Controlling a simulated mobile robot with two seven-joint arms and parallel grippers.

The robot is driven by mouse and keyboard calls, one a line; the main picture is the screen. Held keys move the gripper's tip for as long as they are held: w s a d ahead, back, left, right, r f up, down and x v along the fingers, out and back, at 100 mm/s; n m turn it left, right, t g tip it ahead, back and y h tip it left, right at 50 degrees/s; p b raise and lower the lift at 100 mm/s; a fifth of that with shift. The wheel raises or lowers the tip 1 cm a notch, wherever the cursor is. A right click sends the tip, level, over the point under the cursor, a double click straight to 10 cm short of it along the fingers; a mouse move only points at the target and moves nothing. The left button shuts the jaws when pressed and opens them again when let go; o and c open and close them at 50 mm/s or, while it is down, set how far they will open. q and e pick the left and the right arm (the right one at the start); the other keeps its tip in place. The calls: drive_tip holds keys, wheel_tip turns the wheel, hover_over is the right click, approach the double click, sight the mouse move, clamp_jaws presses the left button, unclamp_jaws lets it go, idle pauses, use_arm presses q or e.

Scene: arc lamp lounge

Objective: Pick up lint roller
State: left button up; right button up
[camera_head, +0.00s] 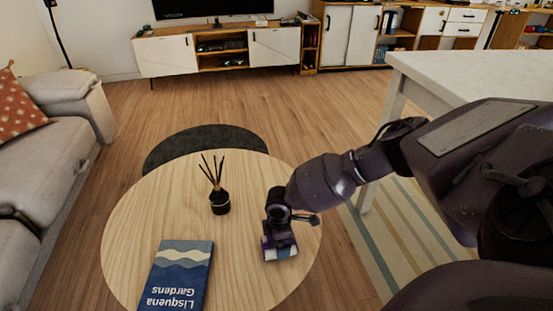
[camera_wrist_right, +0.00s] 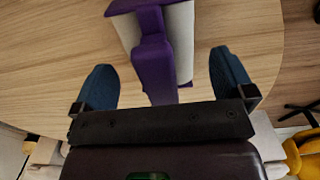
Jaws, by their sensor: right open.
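The lint roller (camera_wrist_right: 152,58), with a purple handle and a white roll, lies on the round wooden table (camera_head: 135,222). In the wrist view it sits between the two blue fingers of my right gripper (camera_wrist_right: 163,75). The fingers stand wide apart, with a gap on each side of the roller. In the head view my right gripper (camera_head: 279,247) points down over the right part of the table and hides most of the roller. I cannot tell how far the fingertips are above the tabletop. My left gripper is not in view.
A black reed diffuser (camera_head: 220,203) stands left of my right gripper. A blue book (camera_head: 180,277) lies at the table's near side. A grey sofa (camera_head: 45,145) is at the left, a white table (camera_head: 480,75) at the right. The tabletop's left part is clear.

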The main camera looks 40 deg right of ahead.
drive_tip(key=shift+f, duration=1)
drive_tip(key=c, duration=1.1)
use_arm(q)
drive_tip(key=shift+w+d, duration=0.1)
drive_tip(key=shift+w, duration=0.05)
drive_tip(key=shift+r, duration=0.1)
use_arm(e)
drive_tip(key=shift+r, duration=0.25)
